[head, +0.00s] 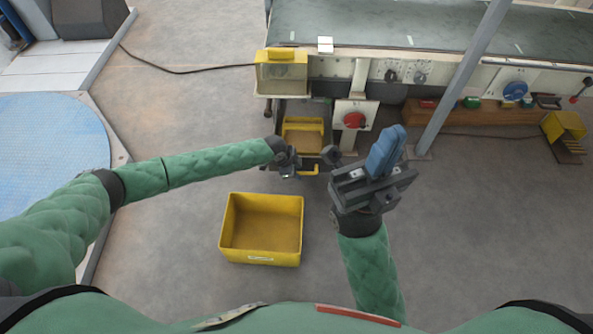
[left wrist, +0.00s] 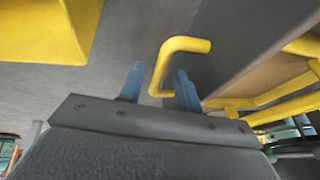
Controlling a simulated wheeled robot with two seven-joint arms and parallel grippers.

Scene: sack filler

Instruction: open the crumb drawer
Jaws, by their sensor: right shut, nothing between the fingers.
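The crumb drawer seems to be the dark drawer low on the machine with a yellow frame (head: 303,124) around a brown inside, in the head view. Its yellow handle (head: 309,172) sticks out at the front. My left gripper (head: 288,172) is at the handle's left end. In the left wrist view, my left gripper's blue fingers (left wrist: 159,88) are apart, with the bent yellow handle (left wrist: 185,45) reaching between them and gaps on both sides. My right gripper (head: 386,150) is shut and empty, right of the drawer and raised.
An empty-looking yellow bin (head: 231,243) stands on the floor in front of the drawer. A red knob (head: 354,119) is right of the drawer. A grey post (head: 452,95) stands beyond my right gripper. A yellow box (head: 281,56) is above the drawer.

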